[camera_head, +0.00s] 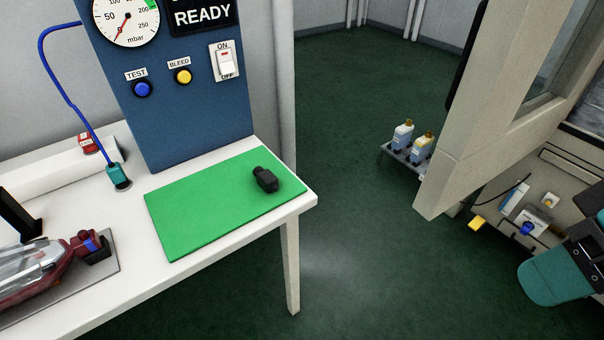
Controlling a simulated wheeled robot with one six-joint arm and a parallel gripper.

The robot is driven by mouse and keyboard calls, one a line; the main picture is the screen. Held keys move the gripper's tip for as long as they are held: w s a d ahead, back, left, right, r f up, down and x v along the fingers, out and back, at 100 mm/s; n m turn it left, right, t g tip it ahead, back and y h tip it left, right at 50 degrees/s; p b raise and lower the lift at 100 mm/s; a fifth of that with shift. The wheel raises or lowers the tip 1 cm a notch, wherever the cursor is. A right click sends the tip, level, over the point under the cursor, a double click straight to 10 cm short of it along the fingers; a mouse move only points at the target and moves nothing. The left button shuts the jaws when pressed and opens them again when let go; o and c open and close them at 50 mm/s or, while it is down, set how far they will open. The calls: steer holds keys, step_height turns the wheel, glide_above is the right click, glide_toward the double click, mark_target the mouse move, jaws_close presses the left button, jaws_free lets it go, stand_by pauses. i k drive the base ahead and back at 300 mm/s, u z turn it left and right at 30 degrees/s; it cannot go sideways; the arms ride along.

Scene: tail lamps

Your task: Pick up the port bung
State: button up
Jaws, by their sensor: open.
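A small black piece, which looks like the port bung (265,179), lies on its side on the right part of the green mat (190,215). The mat lies flat on the white bench (140,277), and the piece is clear of the mat's edges. Nothing touches or covers it. My gripper is not in view. Only a teal and black part of my arm shows at the lower right edge, well apart from the bench.
A blue test panel (185,130) stands behind the mat. A teal connector (119,178) on a blue hose is left of it. A tail lamp (35,280) lies at the front left. Open green floor (370,270) is right of the bench, below a beige overhanging panel (500,110).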

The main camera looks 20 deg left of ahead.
mark_target(266, 179)
steer(key=z, duration=1.35)
steer(key=i, duration=0.9)
steer(key=u, duration=3.25)
steer(key=i, duration=0.5)
steer(key=z, duration=0.05)
